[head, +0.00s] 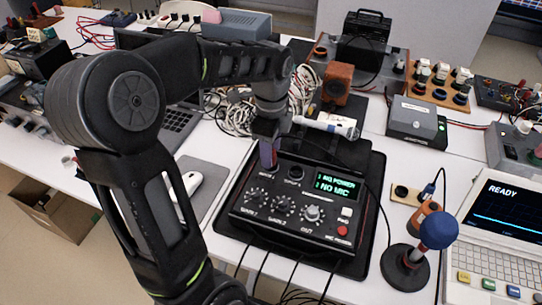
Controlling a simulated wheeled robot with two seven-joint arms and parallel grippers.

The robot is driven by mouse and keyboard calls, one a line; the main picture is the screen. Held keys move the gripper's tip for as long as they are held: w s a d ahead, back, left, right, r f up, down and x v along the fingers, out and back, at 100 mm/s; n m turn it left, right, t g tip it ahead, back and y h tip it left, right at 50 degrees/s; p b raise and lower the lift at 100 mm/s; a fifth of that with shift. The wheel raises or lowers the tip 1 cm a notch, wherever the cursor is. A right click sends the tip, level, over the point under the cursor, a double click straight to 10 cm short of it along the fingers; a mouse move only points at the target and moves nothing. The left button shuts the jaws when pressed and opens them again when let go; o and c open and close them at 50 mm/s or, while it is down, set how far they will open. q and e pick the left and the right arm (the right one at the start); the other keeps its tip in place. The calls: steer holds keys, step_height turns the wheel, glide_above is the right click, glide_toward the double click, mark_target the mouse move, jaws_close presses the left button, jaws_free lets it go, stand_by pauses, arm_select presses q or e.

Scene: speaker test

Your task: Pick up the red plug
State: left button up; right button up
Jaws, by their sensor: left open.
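My left gripper (268,142) is above the back left corner of a black mixer box (262,222), pointing down at its top. Its jaws are open but look small and dark here. A narrow purplish piece (267,157) shows at the fingertips; I cannot tell whether it is the red plug or whether the fingers touch it. No other clear red plug shows. The box has several knobs, a red button (342,230) and a green screen (339,186) reading "NO POWER" and "NO MIC". My right gripper is not in view.
A blue-topped microphone (437,231) on a round base and a laptop reading "READY" (503,228) stand on the right. A white mouse (192,183) lies left of the box. Behind are an orange speaker (338,80), tangled white cable (232,112) and a grey box (412,117).

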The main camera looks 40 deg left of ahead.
arm_select(q)
step_height(320, 180, down, 2)
steer(key=shift+f, duration=0.1)
steer(key=shift+c, duration=0.6)
jaws_close()
stand_by(0.4)
